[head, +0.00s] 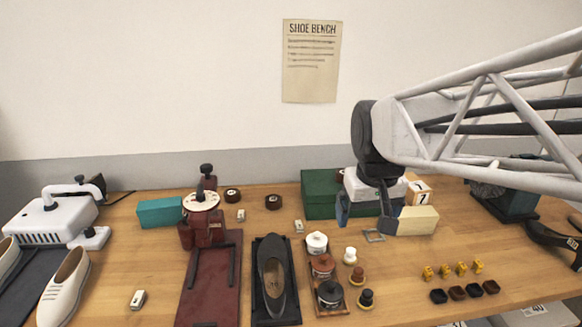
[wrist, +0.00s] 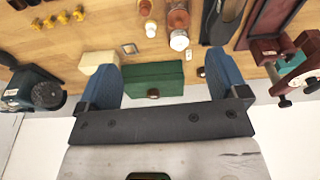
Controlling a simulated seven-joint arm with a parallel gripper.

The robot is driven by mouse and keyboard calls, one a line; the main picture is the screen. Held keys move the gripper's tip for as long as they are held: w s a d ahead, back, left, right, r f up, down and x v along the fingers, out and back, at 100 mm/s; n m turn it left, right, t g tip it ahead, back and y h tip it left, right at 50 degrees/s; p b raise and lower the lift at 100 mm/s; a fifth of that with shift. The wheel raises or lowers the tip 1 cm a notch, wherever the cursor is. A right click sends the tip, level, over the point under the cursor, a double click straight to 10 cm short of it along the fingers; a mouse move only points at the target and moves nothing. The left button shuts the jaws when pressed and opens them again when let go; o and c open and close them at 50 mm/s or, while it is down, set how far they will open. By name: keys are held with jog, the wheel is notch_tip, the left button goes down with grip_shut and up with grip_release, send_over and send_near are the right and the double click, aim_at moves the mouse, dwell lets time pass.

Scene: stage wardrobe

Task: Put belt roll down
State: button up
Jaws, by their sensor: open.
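My gripper (head: 365,216) is open above the bench in front of the green box (head: 320,205). Its two blue fingers are spread apart, and the wrist view shows the gap between them (wrist: 162,64) empty. A dark brown roll, likely a belt roll (head: 315,172), sits on top of the green box, partly behind my gripper. It also shows at the box in the wrist view (wrist: 153,93). Two similar dark rolls lie on the bench left of the box, one nearer (head: 273,202) and one farther left (head: 232,195). I cannot tell which roll the task means.
Jars (head: 317,243) stand on a wooden tray in front. A black shoe stand (head: 270,308) and a red press (head: 205,230) are left.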

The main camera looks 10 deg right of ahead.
jog(key=s+a+f, duration=0.1)
jog(key=s+f, duration=0.4)
jog(key=s, duration=0.7)
jog(key=shift+f, duration=0.15)
